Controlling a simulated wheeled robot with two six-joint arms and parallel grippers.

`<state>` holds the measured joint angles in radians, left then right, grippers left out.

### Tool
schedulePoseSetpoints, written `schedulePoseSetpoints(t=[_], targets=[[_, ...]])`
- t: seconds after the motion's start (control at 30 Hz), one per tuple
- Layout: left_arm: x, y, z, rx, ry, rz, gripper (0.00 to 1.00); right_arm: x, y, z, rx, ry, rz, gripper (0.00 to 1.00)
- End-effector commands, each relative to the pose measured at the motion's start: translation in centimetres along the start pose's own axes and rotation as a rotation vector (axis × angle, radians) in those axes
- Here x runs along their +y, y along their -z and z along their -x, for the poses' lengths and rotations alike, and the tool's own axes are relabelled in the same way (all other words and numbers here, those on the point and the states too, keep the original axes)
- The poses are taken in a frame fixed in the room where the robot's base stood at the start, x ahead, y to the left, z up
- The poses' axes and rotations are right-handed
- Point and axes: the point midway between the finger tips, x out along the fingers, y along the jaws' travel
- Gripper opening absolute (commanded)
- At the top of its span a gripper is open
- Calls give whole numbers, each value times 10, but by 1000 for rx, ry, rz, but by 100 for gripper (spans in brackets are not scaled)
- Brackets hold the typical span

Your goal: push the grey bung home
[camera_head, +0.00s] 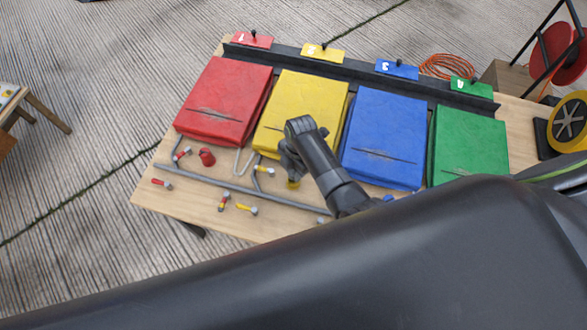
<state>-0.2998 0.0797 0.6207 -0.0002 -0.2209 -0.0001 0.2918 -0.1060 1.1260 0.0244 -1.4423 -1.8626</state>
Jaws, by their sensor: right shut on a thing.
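My right gripper (291,171) points down at the front edge of the yellow pad (301,99). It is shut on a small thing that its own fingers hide. A small yellow piece (293,184) shows just under the fingertips; I cannot tell whether it touches them. I cannot make out a grey bung for certain. My left gripper is not in view.
Red (222,98), blue (383,137) and green (469,144) pads lie on the wooden board (150,201). A grey pipe (240,187) with several small valves runs in front. A red cap (206,157) stands left. A dark shape covers the lower right.

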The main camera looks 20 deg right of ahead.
Motion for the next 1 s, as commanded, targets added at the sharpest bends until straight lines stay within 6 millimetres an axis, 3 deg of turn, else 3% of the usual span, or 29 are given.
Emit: schedulePoseSetpoints(t=[1.0], targets=[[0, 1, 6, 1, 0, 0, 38, 0, 0, 0, 0, 0, 0, 6]])
